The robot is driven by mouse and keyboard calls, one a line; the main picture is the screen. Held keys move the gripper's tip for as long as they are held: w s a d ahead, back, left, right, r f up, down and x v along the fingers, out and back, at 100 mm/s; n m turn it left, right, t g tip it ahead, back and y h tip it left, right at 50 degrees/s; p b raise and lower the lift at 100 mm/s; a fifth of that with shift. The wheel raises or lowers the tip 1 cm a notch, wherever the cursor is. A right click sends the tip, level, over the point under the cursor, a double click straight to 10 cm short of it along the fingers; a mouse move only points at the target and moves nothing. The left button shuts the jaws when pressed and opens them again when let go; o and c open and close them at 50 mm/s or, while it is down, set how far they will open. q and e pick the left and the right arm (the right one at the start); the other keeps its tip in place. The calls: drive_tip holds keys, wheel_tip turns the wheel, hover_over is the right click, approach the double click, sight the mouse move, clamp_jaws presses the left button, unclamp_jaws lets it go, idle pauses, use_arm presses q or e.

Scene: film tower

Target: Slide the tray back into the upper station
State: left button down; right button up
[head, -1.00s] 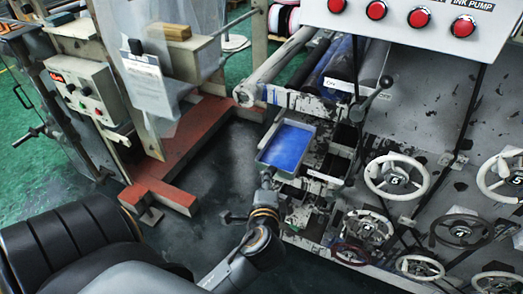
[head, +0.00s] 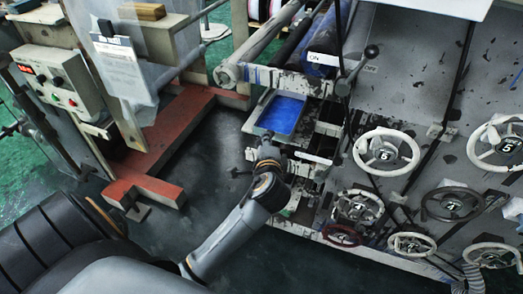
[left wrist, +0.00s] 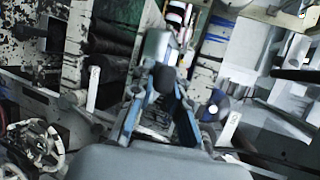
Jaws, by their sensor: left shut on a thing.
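The tray (head: 275,134) is shallow, with a pale rim and a bright blue inside. In the head view it lies at the press's left end, below the rollers, its far part going in under the roller frame. My left gripper (head: 267,151) is at the tray's near end, shut on it. In the left wrist view the two blue-sided fingers (left wrist: 160,82) point forward toward the press, and the tray's outline is hard to make out. The upper station's inside is hidden by the rollers and frame. My right gripper is not in view.
The press rollers (head: 262,45) stick out just above the tray. Several handwheels (head: 386,152) stand out from the press face at right. A red floor frame (head: 150,165) and a control box (head: 52,82) stand at left. Dark floor is clear between.

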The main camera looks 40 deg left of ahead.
use_arm(q)
drive_tip(key=shift+w+a+f+b, duration=0.2)
drive_tip(key=shift+w+a, duration=0.3)
drive_tip(key=shift+w, duration=1.6)
drive_tip(key=shift+w+a+f+b, duration=0.15)
drive_tip(key=shift+w+a, duration=0.35)
drive_tip(key=shift+w, duration=1.55)
drive_tip(key=shift+w+a+f+b, duration=0.15)
drive_tip(key=shift+w+a, duration=0.35)
drive_tip(key=shift+w, duration=1.6)
drive_tip(key=shift+r, duration=0.1)
drive_tip(key=c, duration=1.2)
unclamp_jaws()
drive_tip(key=shift+s+d, duration=0.35)
drive_tip(key=shift+s, duration=0.05)
drive_tip(key=v, duration=1.1)
